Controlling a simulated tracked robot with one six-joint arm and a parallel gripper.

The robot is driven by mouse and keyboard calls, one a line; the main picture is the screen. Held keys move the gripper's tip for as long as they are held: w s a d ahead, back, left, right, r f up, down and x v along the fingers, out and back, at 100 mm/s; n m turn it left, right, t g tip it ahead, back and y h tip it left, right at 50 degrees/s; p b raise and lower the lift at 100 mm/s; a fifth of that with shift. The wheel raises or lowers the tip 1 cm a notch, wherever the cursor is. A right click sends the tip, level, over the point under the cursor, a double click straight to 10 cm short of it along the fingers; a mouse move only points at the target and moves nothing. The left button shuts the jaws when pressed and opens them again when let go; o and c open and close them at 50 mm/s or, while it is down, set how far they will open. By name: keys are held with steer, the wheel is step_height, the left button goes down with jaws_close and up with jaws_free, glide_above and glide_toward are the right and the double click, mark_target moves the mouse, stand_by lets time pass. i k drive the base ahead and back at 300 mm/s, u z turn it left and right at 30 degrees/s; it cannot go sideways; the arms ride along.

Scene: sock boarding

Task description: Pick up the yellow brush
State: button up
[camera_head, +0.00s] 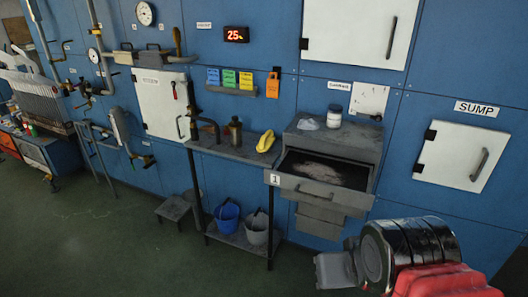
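The yellow brush (266,141) lies on the grey side table (222,146), near its right end, just left of the drawer cabinet. It is small in view, and its bristles cannot be made out. My gripper (334,270) is at the lower right, at the end of my black and red arm. It is well in front of the table and apart from the brush. Its fingers are not clear enough to tell whether they are open or shut.
An open drawer (318,193) with dark contents juts out right of the brush. A jar (334,116) stands on the cabinet above it. Dark fittings (235,131) stand left of the brush. A blue bucket (227,216) sits on the lower shelf.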

mark_target(268, 139)
steer(key=z, duration=0.05)
steer(key=k, duration=0.7)
steer(key=z, duration=0.1)
steer(key=i, duration=1.7)
steer(key=u, duration=0.55)
steer(key=i, duration=0.7)
steer(key=u, duration=1)
steer(key=i, duration=0.75)
steer(key=u, duration=0.4)
